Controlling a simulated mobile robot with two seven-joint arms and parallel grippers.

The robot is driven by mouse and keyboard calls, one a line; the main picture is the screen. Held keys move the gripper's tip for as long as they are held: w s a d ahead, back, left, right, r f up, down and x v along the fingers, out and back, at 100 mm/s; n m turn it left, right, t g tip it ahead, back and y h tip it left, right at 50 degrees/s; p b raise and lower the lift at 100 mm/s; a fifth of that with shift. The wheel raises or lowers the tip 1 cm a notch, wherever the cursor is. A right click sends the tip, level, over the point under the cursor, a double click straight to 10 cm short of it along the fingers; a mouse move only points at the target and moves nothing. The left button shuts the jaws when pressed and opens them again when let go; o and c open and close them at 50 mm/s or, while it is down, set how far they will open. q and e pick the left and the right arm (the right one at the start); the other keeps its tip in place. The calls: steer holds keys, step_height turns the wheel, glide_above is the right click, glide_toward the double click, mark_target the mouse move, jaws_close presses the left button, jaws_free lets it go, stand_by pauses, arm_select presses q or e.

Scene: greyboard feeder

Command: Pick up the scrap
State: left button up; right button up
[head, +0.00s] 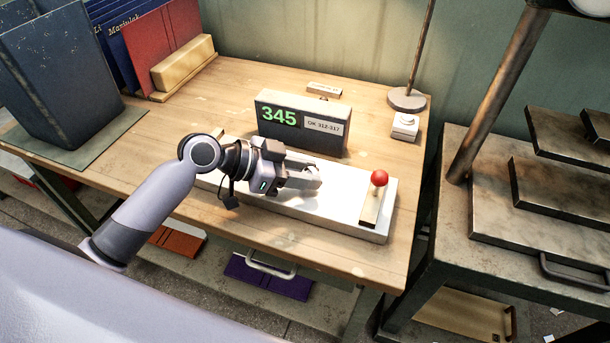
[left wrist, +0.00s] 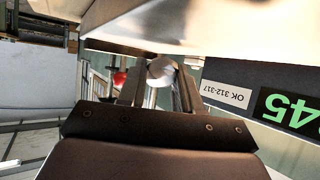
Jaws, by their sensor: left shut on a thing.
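My left gripper (head: 308,182) is low over the pale flat base of the device (head: 340,205) on the wooden bench, in front of the display. In the left wrist view its fingers (left wrist: 160,88) are closed around a small pale grey, round-ended thing (left wrist: 160,70). Most of that thing is hidden by the fingers, and I cannot tell for sure whether it is the scrap. Small white pieces (head: 557,311) lie on the floor at the lower right, too small to identify. My right gripper is not in view.
A dark display (head: 300,122) reads 345 beside a label OK 312-317. A red-knobbed lever (head: 379,178) stands at the base's right end. Dark blue boards (head: 60,75) and a red folder (head: 160,40) stand at left. A metal table (head: 455,200) is at right.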

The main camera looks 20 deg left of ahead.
arm_select(q)
step_height(320, 180, up, 19)
steer(key=shift+f+p, duration=0.15)
steer(key=shift+p, duration=0.45)
steer(key=shift+f, duration=0.1)
steer(key=shift+c, duration=0.2)
